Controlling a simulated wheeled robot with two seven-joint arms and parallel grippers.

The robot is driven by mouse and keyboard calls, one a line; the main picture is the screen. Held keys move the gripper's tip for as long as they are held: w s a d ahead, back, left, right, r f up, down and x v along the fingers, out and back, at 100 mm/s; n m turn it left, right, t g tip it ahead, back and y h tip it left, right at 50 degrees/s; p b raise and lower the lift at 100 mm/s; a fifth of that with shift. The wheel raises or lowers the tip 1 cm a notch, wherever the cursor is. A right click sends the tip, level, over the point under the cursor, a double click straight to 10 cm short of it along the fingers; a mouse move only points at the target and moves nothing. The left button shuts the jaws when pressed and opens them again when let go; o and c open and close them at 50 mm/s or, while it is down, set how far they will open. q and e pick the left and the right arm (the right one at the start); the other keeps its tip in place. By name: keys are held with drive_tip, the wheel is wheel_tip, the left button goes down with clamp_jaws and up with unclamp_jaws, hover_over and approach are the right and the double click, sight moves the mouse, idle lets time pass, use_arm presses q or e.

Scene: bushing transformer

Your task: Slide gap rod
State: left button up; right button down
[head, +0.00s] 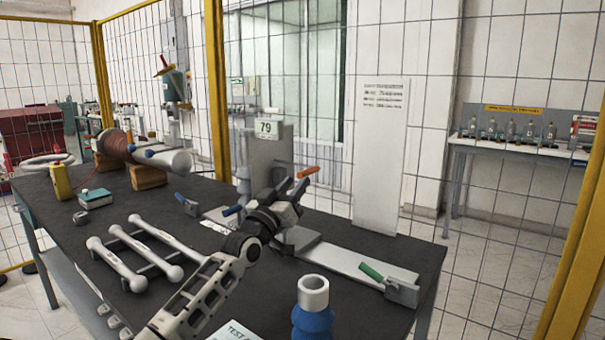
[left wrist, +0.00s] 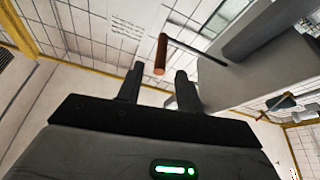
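A rod with an orange handle (head: 307,172) sticks out near the upright grey test stand (head: 264,160) on the dark table. My left gripper (head: 292,189) is just below and left of this handle. In the left wrist view the orange-brown handle (left wrist: 161,54) stands between and just beyond the two fingertips, with a thin dark rod running right from it toward a grey block (left wrist: 250,58). The left fingers (left wrist: 160,78) are apart, and I see no contact with the handle. My right gripper is not in view.
A blue and white cylinder (head: 313,310) stands at the front. White rods (head: 165,236) lie left of my arm. A large bushing (head: 150,152) rests on wooden blocks (head: 148,177). Mesh fencing surrounds the table.

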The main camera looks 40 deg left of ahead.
sight(300, 178)
use_arm(q)
drive_tip(key=shift+x, duration=2.25)
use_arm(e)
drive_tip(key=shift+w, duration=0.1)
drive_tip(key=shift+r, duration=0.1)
